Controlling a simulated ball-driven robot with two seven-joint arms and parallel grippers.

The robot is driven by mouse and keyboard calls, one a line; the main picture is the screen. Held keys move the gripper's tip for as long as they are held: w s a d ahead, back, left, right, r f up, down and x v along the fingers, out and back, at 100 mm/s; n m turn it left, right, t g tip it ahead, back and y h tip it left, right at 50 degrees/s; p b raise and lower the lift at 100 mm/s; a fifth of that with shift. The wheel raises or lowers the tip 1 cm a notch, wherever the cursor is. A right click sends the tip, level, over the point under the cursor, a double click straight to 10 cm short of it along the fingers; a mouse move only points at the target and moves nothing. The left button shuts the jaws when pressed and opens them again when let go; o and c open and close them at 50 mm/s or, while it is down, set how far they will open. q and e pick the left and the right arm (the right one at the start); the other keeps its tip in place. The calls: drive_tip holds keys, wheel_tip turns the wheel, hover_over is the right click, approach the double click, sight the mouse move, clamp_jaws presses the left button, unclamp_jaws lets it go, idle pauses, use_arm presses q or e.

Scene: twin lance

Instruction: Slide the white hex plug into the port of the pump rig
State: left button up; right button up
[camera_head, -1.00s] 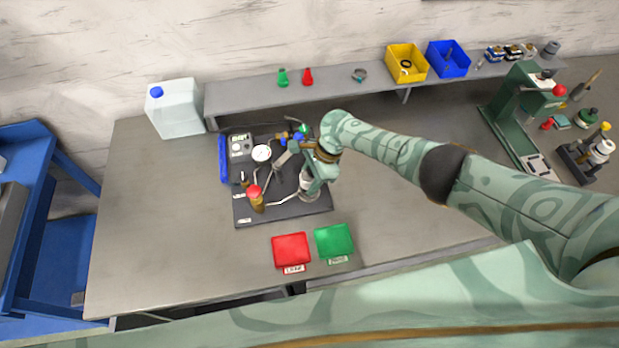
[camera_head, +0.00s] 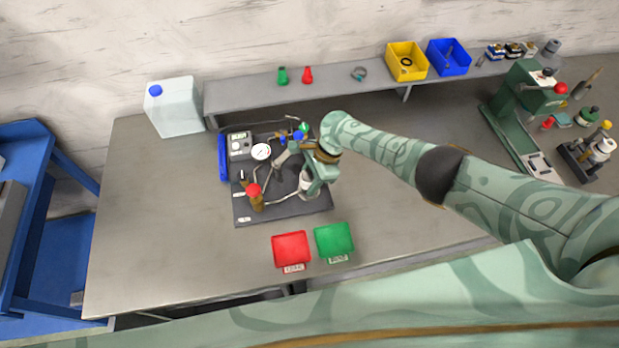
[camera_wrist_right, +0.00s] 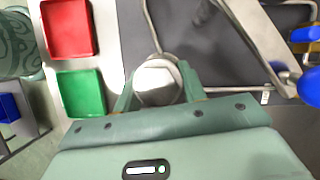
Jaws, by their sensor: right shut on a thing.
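The pump rig (camera_head: 268,208) is a dark base plate on the bench, carrying a gauge, pipes and valves. My right gripper (camera_head: 308,180) is over the right front part of its plate, pointing down. It is shut on the white hex plug (camera_wrist_right: 157,84), whose pale round end shows between the two fingers in the right wrist view. In the head view a white piece (camera_head: 304,185) shows beside the fingers. A pipe runs up to a metal fitting just beyond the plug. The port is hidden, and I cannot tell whether the plug is in it. My left gripper is out of view.
A red tray (camera_head: 291,249) and a green tray (camera_head: 334,242) lie in front of the rig. A red-topped valve (camera_head: 254,191) and blue knobs (camera_head: 298,136) stand up from the rig. A shelf (camera_head: 330,93) runs behind. The bench left of the rig is clear.

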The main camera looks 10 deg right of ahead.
drive_tip(key=o, duration=1.2)
drive_tip(key=shift+o, duration=0.2)
drive_tip(key=p+v, duration=0.8)
drive_tip(key=v, duration=0.8)
drive_tip(key=shift+r, duration=0.15)
